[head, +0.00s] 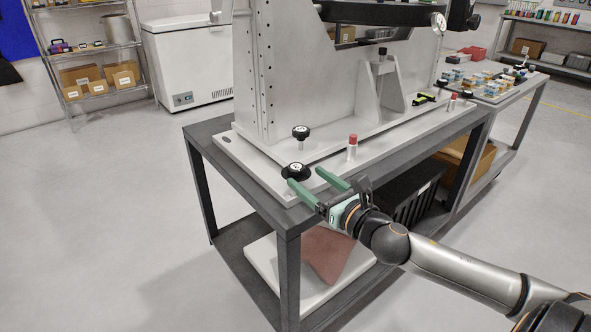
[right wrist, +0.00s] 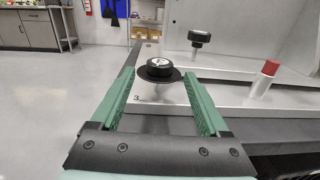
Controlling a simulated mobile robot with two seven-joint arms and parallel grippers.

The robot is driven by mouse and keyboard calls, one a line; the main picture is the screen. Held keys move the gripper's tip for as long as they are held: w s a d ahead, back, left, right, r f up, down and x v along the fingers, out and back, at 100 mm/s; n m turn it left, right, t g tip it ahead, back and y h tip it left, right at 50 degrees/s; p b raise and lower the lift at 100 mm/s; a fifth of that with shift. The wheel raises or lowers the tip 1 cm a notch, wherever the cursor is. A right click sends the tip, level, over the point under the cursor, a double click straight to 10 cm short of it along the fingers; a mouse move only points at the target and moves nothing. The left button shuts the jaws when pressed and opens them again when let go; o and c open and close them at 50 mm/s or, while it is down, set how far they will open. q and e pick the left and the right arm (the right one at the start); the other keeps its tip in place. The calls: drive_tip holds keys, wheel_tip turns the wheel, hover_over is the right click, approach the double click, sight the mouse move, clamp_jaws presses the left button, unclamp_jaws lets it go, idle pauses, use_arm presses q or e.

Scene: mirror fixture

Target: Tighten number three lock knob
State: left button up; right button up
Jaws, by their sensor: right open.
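A black round lock knob (head: 295,171) with a wide dark flange sits at the near left corner of the pale fixture base plate (head: 325,163). In the right wrist view the knob (right wrist: 158,66) lies ahead, between the finger lines, with a "3" marked on the plate beside it. My right gripper (head: 305,178) is open and empty, its green fingers pointing at the knob from the front. In the right wrist view the fingertips (right wrist: 158,74) lie on either side of the knob; I cannot tell whether they touch it. My left gripper is not in view.
A second black knob (head: 301,132) on a thin stem stands behind. A red-capped pin (head: 352,142) stands right of the fingers. The tall grey fixture frame (head: 268,75) rises behind. The dark table edge (head: 245,182) is close below. Floor to the left is clear.

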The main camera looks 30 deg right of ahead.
sight(301, 174)
drive_tip(key=shift+w+a, duration=0.1)
drive_tip(key=shift+w, duration=2.75)
drive_tip(key=shift+c, duration=0.4)
clamp_jaws()
